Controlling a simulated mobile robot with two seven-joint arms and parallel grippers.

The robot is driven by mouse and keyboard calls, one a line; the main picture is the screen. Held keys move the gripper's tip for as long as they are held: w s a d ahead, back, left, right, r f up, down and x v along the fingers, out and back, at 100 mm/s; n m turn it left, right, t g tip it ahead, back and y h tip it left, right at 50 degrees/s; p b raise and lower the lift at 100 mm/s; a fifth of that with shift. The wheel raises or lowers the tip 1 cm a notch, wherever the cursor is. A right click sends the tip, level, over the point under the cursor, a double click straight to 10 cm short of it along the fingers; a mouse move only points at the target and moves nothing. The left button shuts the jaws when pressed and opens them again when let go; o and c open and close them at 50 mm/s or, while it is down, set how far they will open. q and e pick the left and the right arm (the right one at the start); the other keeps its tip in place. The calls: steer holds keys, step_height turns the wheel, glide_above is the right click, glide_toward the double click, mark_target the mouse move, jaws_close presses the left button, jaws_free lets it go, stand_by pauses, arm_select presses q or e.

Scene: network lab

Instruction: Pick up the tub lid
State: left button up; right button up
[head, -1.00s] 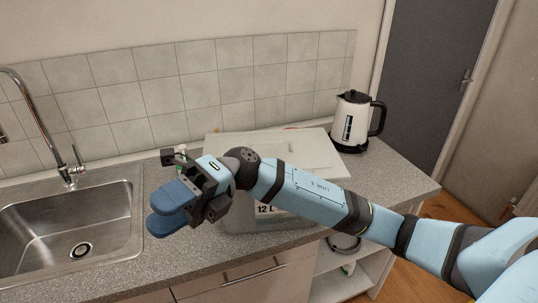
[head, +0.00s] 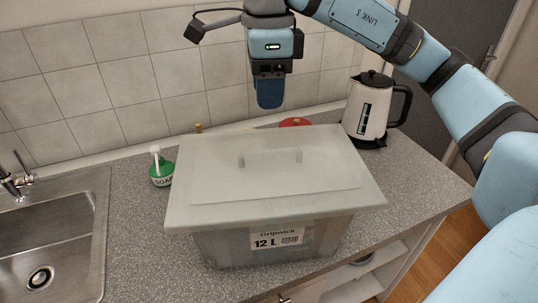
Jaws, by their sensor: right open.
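The tub lid (head: 225,200) is a pale grey, translucent slab with a raised handle (head: 270,158) in its middle. It lies on top of the grey tub (head: 225,248), which has a "12 L" label and stands on the counter. The lid sits a little askew and overhangs the tub. My right gripper (head: 270,100) points down above the far part of the lid, apart from the handle. It is open and empty, though its fingers line up from here and the gap is hidden. My left gripper is not in view.
A green soap bottle (head: 161,170) stands left of the tub, by the sink (head: 50,240). A white and black kettle (head: 368,108) stands close behind the tub at right. A red object (head: 295,122) shows partly behind the lid. The tiled wall (head: 120,80) limits room behind.

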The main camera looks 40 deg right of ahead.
glide_above(271, 152)
steer(key=f, duration=0.7)
steer(key=shift+a+b, duration=0.3)
steer(key=shift+w+d+f, duration=0.1)
steer(key=shift+d+f, duration=0.05)
steer(key=shift+f, duration=0.9)
steer(key=shift+w+d+f, duration=0.1)
steer(key=shift+d+f, duration=0.05)
steer(key=shift+f, duration=0.85)
steer(key=shift+d+f, duration=0.15)
steer(key=shift+f, duration=0.9)
steer(key=shift+c, duration=0.2)
jaws_close()
